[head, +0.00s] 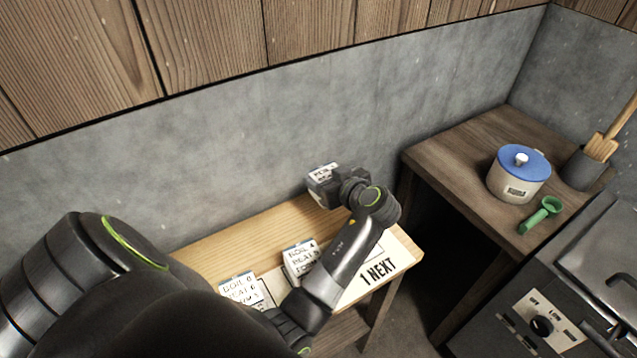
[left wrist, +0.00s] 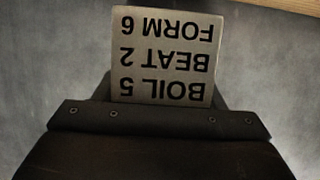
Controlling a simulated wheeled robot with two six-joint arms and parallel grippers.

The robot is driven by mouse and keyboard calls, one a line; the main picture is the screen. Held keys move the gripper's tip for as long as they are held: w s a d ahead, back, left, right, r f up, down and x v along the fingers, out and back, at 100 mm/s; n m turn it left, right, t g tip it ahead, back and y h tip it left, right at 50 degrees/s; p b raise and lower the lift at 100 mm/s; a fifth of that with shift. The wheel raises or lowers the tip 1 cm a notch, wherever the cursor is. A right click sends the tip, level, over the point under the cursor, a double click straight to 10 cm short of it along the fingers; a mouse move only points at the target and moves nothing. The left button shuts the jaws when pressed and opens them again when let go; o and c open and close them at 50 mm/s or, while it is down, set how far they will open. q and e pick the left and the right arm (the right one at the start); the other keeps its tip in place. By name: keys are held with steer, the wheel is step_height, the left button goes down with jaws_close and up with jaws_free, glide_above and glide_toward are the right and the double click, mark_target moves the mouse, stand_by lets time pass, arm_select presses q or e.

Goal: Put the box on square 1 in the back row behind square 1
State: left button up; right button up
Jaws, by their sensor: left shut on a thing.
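My left gripper (head: 328,190) is shut on a box (head: 323,173) with a white label, near the back edge of the wooden bench (head: 232,245). In the left wrist view the box's label (left wrist: 166,52) reads BOIL 5, BEAT 2, FORM 6, upside down. In the head view the box stands out against the grey wall; I cannot tell whether it touches the bench. A white mat marked 1 NEXT (head: 378,272) lies at the bench's right front, partly hidden by my left arm; no box shows on its visible part. My right gripper is not in view.
Two labelled boxes stand on the bench left of my forearm: one (head: 299,259) and another (head: 240,289) farther left. A second table (head: 455,155) at right holds a blue-lidded pot (head: 518,178), a green tool (head: 541,214) and a utensil holder (head: 585,170). A stove-like unit (head: 560,290) stands in front.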

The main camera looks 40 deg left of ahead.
arm_select(q)
step_height(320, 180, down, 5)
steer(key=shift+r, duration=0.1)
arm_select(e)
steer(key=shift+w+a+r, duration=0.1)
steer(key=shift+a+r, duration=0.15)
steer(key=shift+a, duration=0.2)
arm_select(q)
steer(key=shift+f, duration=0.25)
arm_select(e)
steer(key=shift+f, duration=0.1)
arm_select(q)
steer(key=shift+f, duration=0.15)
steer(key=o, duration=1.1)
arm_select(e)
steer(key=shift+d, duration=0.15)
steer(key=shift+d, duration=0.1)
